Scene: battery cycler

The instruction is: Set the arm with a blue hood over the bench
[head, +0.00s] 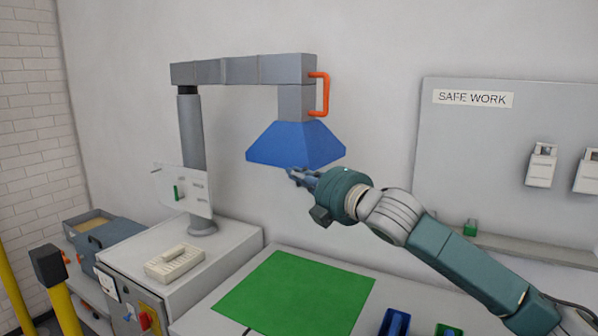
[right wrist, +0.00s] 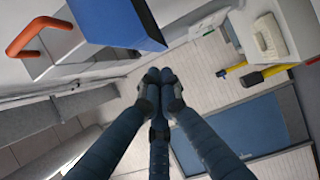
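The extraction arm (head: 240,70) is a grey jointed beam on an upright post. Its blue hood (head: 290,143) hangs at its right end, above the far part of the bench (head: 215,290) in the picture. An orange handle (head: 324,93) sits on the arm's end. My right gripper (head: 292,173) is just below the hood's lower edge in the head view, away from the handle. In the right wrist view its fingertips (right wrist: 158,76) are together with nothing seen between them. The hood (right wrist: 115,22) and handle (right wrist: 38,36) show at upper left there. My left gripper is out of view.
A green mat (head: 297,292) lies on the bench. A white cabinet (head: 225,243) carrying a keypad (head: 174,262) and the post stands at left. Blue (head: 394,323) and green holders are at the front edge. A "SAFE WORK" board (head: 470,150) is at right. Yellow posts (head: 63,308) stand at far left.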

